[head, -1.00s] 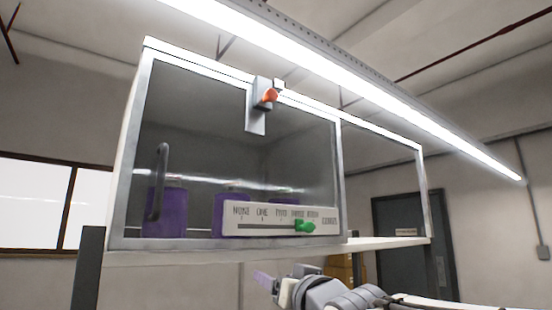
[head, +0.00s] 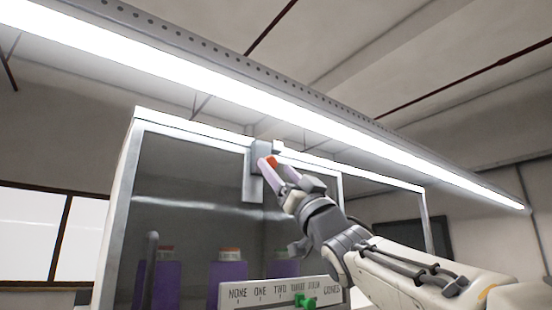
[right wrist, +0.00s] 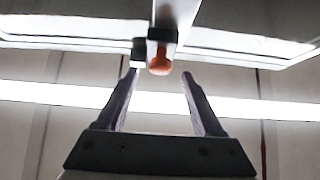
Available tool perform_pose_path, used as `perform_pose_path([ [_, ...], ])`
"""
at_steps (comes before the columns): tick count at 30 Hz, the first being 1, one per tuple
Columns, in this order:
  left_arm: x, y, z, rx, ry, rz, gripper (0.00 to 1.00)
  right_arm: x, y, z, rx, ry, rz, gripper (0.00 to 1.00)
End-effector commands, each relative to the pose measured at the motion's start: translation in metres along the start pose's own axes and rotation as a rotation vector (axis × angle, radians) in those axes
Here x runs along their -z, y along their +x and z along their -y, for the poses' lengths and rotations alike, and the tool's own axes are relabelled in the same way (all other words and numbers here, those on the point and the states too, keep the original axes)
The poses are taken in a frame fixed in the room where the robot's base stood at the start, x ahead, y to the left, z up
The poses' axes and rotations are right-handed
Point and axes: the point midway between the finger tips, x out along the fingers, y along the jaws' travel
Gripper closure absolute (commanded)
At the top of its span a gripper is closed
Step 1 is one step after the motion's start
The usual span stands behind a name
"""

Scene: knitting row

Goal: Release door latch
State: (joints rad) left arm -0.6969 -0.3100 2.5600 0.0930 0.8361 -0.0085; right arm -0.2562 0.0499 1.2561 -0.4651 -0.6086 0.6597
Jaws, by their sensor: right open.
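The door latch is a grey bracket (head: 254,178) at the top of the glass-fronted cabinet, with an orange knob (head: 268,161) on it. In the right wrist view the orange knob (right wrist: 160,64) hangs from the grey bracket (right wrist: 172,18), just beyond and between the fingertips. My right gripper (head: 275,168) is open at the latch, its pale fingers pointing up at the knob. The fingers stand apart on either side, and I see no clear contact with the knob. My left gripper is out of view.
Purple containers (head: 228,285) stand inside the cabinet. A long bright lamp (head: 200,82) runs above the cabinet, close over the latch. A dark door stands behind at right.

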Motion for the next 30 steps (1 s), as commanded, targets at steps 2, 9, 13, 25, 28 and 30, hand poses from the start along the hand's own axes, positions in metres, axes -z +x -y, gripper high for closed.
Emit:
perform_pose_path([
  [2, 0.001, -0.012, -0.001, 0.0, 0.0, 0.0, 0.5, 0.002, 0.012, 0.0, 0.0, 0.001, 0.001, 0.31],
  [9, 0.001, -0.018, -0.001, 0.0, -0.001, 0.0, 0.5, 0.0, 0.022, 0.0, -0.001, 0.001, 0.001, 0.31],
  [13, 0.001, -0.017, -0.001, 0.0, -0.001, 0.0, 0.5, -0.001, 0.021, 0.0, -0.001, 0.0, 0.001, 0.31],
  [25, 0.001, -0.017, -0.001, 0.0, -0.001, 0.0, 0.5, -0.001, 0.021, 0.0, -0.001, 0.0, 0.001, 1.0],
  [28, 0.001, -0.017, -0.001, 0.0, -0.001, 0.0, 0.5, -0.001, 0.021, 0.0, -0.001, 0.0, 0.001, 1.0],
  [30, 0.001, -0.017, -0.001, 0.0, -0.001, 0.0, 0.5, -0.001, 0.021, 0.0, -0.001, 0.0, 0.001, 1.0],
])
